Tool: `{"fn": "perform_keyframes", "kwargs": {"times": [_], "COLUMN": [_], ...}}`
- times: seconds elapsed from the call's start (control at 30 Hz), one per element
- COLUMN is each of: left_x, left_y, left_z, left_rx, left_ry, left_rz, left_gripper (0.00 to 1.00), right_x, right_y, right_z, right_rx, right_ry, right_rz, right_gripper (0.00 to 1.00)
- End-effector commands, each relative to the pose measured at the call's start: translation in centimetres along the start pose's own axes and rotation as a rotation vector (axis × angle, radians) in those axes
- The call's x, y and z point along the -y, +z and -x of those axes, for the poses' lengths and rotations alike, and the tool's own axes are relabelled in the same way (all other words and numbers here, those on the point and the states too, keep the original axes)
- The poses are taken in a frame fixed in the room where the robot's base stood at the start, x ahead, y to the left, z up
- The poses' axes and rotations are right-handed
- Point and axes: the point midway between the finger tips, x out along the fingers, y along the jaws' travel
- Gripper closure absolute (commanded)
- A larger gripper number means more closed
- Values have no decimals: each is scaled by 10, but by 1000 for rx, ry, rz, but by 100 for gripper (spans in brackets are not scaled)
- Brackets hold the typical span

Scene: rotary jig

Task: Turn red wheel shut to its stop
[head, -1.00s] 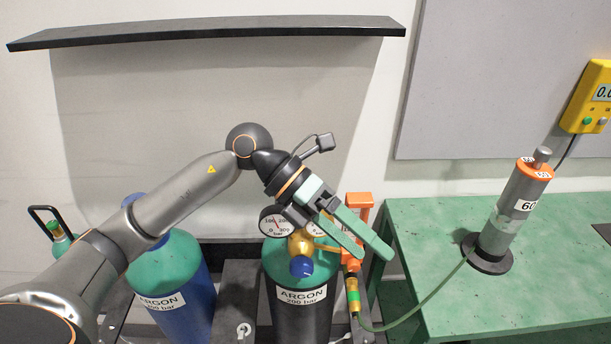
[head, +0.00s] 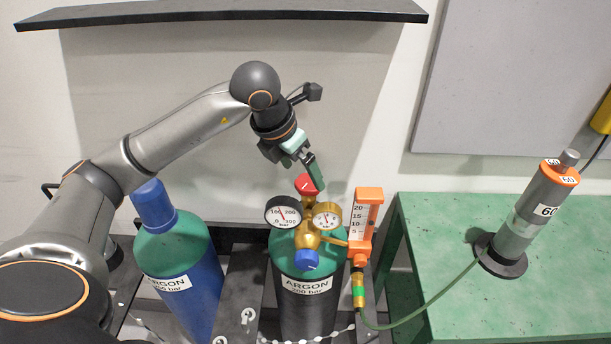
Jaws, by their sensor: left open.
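The red wheel (head: 306,184) sits at the top of the brass regulator (head: 307,232) on the black argon cylinder (head: 305,312), behind the two gauges. My left gripper (head: 312,184) points down at the wheel from above, its green fingers at the wheel's right and back side. It is open; the fingers overlap in this view, and I cannot tell whether they touch the wheel. A blue knob (head: 307,259) is at the regulator's front. My right gripper is not in view.
An orange flowmeter (head: 367,222) stands right of the regulator, with a green hose running to a grey cylinder (head: 524,208) on the green table (head: 440,222). A blue argon cylinder (head: 180,262) stands to the left. A dark shelf (head: 220,14) hangs above.

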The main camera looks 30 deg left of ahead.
Motion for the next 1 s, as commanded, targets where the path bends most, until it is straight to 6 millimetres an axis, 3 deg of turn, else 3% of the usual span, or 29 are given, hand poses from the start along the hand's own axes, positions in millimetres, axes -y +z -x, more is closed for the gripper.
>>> {"fn": "perform_keyframes", "kwargs": {"times": [0.23,0.6,1.0], "left_x": [0,0,0], "left_y": [0,0,0], "left_z": [-31,-36,-36], "left_rx": [-1,1,1], "left_ry": [-2,-1,-1], "left_rz": [0,-1,-1], "left_gripper": [0,0,45], "right_x": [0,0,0], "right_y": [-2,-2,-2], "right_z": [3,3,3], "right_rx": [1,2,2], "right_ry": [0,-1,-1], "right_rz": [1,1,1], "right_gripper": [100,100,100]}}
